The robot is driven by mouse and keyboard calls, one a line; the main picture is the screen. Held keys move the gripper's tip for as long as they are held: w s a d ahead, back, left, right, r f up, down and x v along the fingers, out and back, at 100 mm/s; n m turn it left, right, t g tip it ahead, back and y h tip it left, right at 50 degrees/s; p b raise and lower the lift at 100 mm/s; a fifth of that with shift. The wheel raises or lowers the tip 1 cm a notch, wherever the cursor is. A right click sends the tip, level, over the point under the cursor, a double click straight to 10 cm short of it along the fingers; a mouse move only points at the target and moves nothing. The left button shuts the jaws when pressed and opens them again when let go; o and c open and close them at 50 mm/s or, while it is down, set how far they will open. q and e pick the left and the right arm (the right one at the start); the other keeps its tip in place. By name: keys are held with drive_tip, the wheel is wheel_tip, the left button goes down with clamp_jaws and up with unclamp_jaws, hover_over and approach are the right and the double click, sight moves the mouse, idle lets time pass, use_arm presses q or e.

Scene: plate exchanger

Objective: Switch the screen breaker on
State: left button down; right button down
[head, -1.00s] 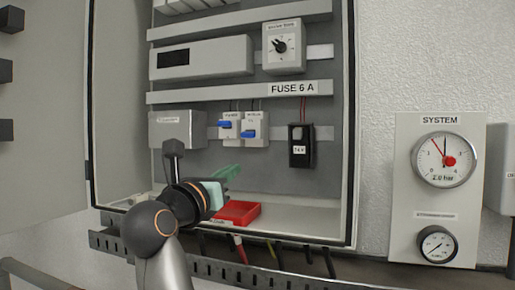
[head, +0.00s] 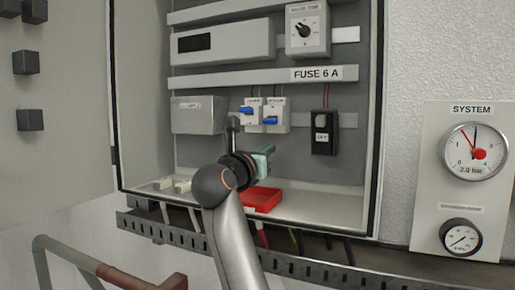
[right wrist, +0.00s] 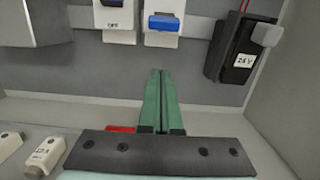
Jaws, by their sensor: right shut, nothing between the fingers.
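Two white breakers with blue levers sit side by side in the cabinet. The left breaker (head: 253,118) has its lever higher than that of the right breaker (head: 279,117). Their small labels are not readable in the head view, so I cannot tell which is the screen breaker. My right gripper (head: 268,150) is shut and empty, just below the breakers. Its green fingers (right wrist: 160,73) point at the right breaker, apart from it. My left gripper is out of view.
A black 24 V unit (head: 325,134) hangs right of the breakers, and a grey box (head: 198,115) is to their left. A red tray (head: 262,198) lies on the cabinet floor below my gripper. Small white parts (head: 182,185) lie at the floor's left. The cabinet's right wall (head: 370,150) bounds the space.

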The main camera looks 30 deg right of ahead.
sight(271, 119)
drive_tip(key=shift+d+r+p, duration=0.15)
drive_tip(key=shift+r+p, duration=0.75)
drive_tip(key=shift+r, duration=1.05)
drive_tip(key=shift+w, duration=0.1)
drive_tip(key=shift+s, duration=0.2)
